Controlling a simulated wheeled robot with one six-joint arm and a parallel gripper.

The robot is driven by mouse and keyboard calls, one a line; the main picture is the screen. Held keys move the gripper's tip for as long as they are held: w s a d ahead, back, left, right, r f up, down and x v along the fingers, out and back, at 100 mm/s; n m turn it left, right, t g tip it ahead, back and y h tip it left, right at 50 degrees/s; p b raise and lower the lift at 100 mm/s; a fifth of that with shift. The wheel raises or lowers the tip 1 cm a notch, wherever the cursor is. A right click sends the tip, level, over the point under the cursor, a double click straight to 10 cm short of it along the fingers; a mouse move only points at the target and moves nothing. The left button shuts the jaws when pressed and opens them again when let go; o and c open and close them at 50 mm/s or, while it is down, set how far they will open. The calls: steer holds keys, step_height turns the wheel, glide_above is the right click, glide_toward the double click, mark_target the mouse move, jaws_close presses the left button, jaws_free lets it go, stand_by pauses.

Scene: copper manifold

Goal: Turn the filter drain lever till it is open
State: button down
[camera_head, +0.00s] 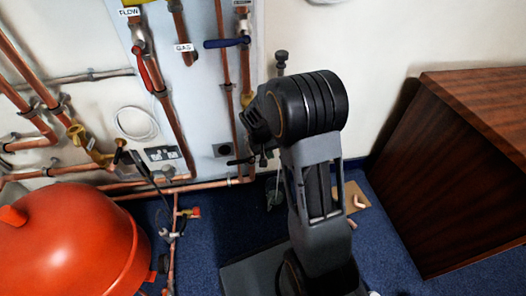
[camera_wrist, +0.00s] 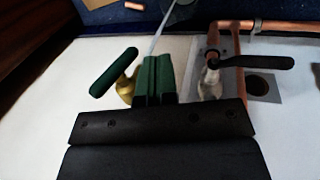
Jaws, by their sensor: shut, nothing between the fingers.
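In the wrist view a dark green lever (camera_wrist: 114,73) on a brass valve body (camera_wrist: 128,87) lies just left of my gripper, slanting up to the right. A black lever (camera_wrist: 256,62) on a copper pipe lies to the right, roughly level. No label shows which one is the filter drain lever. My gripper (camera_wrist: 158,72) has green fingers closed together, with nothing between them, in the gap between the two levers. Touch with the green lever cannot be made out. In the head view the black lever (camera_head: 240,161) shows left of my arm; my fingertips are hidden.
A red lever (camera_head: 145,72) and a blue lever (camera_head: 227,42) sit on pipes higher on the wall panel. A large orange vessel (camera_head: 75,245) fills the lower left. A wooden cabinet (camera_head: 460,170) stands at right. Blue floor shows between it and my arm.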

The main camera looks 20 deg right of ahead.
steer(key=shift+s+d+f+b, duration=0.15)
steer(key=shift+d+b, duration=0.05)
steer(key=shift+d, duration=0.4)
steer(key=shift+s+d+f+b, duration=0.1)
steer(key=shift+d+b, duration=0.05)
steer(key=shift+d, duration=0.4)
steer(key=shift+s+d+f+p, duration=0.1)
steer(key=shift+d+f+p, duration=0.3)
steer(key=shift+p, duration=0.05)
steer(key=shift+d+r, duration=0.1)
